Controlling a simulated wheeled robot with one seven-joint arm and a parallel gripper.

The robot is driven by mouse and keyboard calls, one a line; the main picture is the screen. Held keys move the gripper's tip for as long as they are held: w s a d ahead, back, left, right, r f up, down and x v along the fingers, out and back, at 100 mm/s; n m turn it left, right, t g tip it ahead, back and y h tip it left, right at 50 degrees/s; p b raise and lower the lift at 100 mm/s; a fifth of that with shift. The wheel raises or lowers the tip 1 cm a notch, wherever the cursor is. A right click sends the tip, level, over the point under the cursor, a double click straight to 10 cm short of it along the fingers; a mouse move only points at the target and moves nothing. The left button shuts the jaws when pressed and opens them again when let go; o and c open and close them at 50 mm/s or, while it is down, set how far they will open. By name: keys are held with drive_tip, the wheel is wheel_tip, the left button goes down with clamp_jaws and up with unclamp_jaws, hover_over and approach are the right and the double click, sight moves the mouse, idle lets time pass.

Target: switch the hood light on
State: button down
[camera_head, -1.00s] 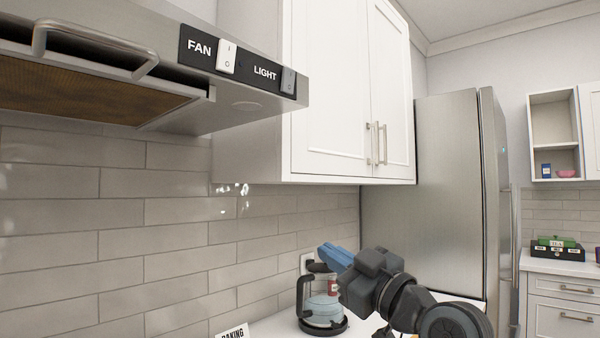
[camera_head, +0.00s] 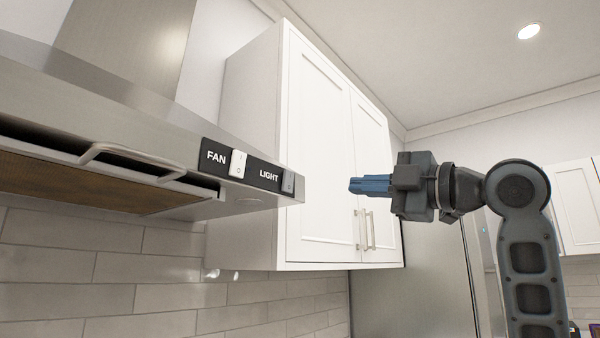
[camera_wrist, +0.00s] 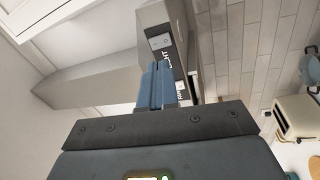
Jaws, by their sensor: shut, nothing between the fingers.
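The range hood (camera_head: 110,130) fills the left of the head view. Its black panel (camera_head: 213,145) carries the words FAN and LIGHT. The light switch (camera_head: 288,183) is a grey rocker at the panel's right end; it also shows in the wrist view (camera_wrist: 160,42), just beyond my fingertips. The white fan switch (camera_head: 238,164) is to its left. My gripper (camera_head: 352,185) is shut and empty, its blue fingers pointing left at about the switch's height in the head view. A gap shows between fingertips and switch.
A white wall cabinet (camera_head: 320,150) with metal handles stands right of the hood, behind my gripper. The hood's bar handle (camera_head: 130,157) juts out at the left. A cream toaster (camera_wrist: 297,118) shows at the right of the wrist view.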

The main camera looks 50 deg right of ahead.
sight(291, 176)
drive_tip(key=shift+s+a+r+n+g, duration=0.15)
drive_tip(key=shift+s+a+r+n, duration=0.25)
drive_tip(key=shift+s+r, duration=0.15)
drive_tip(key=shift+s+a+r+n+g, duration=0.15)
drive_tip(key=shift+s+a+r+n, duration=0.25)
drive_tip(key=shift+r, duration=0.15)
drive_tip(key=w+p, duration=0.1)
drive_tip(key=w, duration=0.3)
drive_tip(key=w+r+p, duration=0.1)
drive_tip(key=w+p, duration=0.1)
drive_tip(key=w, duration=0.2)
drive_tip(key=w+r+p, duration=0.1)
drive_tip(key=w, duration=0.3)
drive_tip(key=shift+w+a, duration=0.15)
drive_tip(key=shift+w, duration=0.25)
drive_tip(key=shift+w+p, duration=0.4)
drive_tip(key=shift+w, duration=0.2)
